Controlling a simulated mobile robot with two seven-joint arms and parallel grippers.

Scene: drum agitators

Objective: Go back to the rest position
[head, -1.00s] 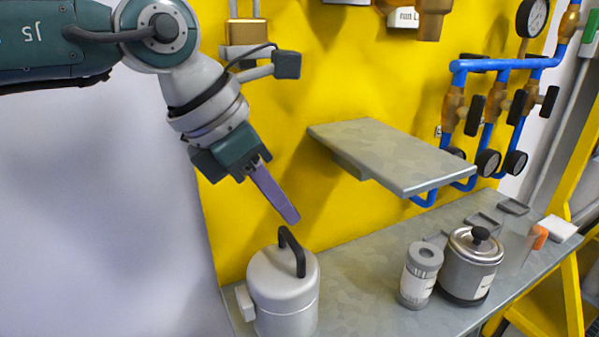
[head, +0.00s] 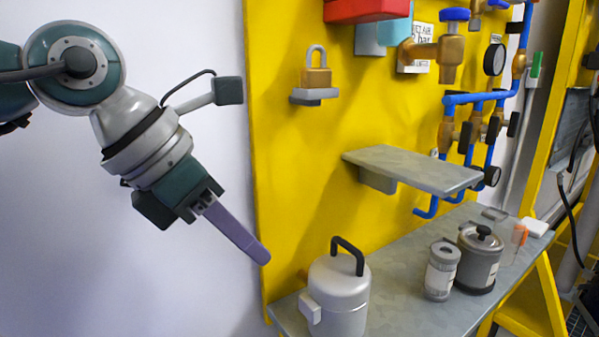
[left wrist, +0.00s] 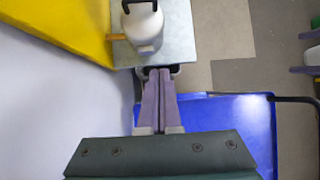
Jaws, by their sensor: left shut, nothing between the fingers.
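My left gripper (head: 264,258) is shut and empty, with its purple fingers pointing down and right. It is in the air, up and left of a silver canister with a black handle (head: 340,290) on the grey bench, and apart from it. In the left wrist view the two purple fingers (left wrist: 160,72) lie side by side, and the canister (left wrist: 145,30) shows just beyond their tips. My right gripper is not in view.
The grey bench (head: 405,265) also holds a grey cylinder (head: 441,270) and a metal pot (head: 480,258). A grey shelf (head: 415,168) juts from the yellow panel, with a padlock (head: 317,75) and blue pipes (head: 500,97). A blue surface (left wrist: 235,130) lies below my gripper.

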